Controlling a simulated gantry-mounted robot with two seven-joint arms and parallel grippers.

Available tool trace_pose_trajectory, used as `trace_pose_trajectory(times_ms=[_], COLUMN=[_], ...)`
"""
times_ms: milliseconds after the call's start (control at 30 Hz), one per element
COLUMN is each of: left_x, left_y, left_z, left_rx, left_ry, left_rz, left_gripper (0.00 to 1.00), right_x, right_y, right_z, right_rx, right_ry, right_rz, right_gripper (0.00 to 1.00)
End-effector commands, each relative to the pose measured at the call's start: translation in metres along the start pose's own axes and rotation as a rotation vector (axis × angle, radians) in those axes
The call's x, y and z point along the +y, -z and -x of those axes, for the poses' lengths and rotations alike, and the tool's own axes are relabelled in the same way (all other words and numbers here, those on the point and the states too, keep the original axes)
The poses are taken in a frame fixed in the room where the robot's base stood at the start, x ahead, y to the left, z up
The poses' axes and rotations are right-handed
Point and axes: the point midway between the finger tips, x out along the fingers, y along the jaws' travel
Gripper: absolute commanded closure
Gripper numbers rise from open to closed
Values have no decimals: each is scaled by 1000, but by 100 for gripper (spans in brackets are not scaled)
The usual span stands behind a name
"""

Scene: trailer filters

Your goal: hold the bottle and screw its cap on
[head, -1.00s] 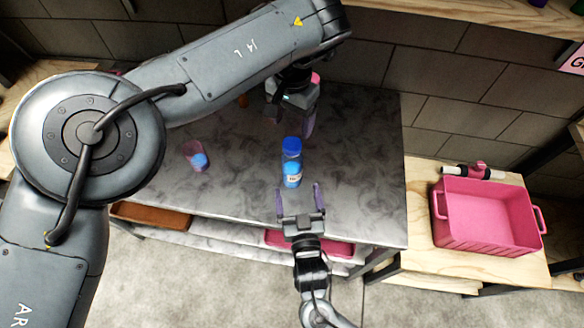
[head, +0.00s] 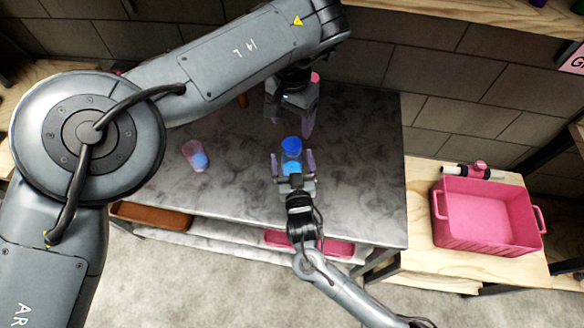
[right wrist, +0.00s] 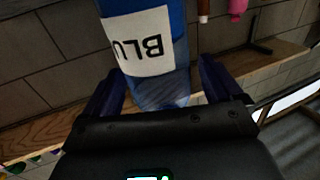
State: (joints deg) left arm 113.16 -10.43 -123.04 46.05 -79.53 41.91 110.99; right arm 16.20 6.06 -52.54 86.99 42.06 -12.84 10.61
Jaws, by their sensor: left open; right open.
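The blue bottle (head: 291,168) stands on the grey marbled table, with a darker blue cap (head: 291,144) at its top. I cannot tell whether the cap is threaded on. My right gripper (head: 292,160) is open, with its fingers on either side of the bottle. My left gripper (head: 291,118) is open and empty, pointing down just behind the cap in the head view.
A pinkish see-through container with blue in it (head: 195,156) lies left on the table (head: 360,190). A pink bin (head: 487,216) stands on a wooden bench at right. A brown tray (head: 150,216) sits on a lower shelf. The table's right side is clear.

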Motion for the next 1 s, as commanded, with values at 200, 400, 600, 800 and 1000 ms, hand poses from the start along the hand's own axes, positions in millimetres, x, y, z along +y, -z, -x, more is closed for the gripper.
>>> trace_pose_trajectory(times_ms=[200,400,600,800,1000], left_x=[0,0,0,0,0], left_y=[0,0,0,0,0], left_z=[0,0,0,0,0], left_rx=[0,0,0,0,0], left_ry=[0,0,0,0,0], left_rz=[0,0,0,0,19], left_gripper=[29,29,29,29,29], right_x=[0,0,0,0,0], right_y=[0,0,0,0,0], right_z=[-2,-2,-2,-2,-2], right_rx=[0,0,0,0,0], right_ry=[0,0,0,0,0], right_rz=[0,0,0,0,0], right_gripper=[8,17,48,78,100])
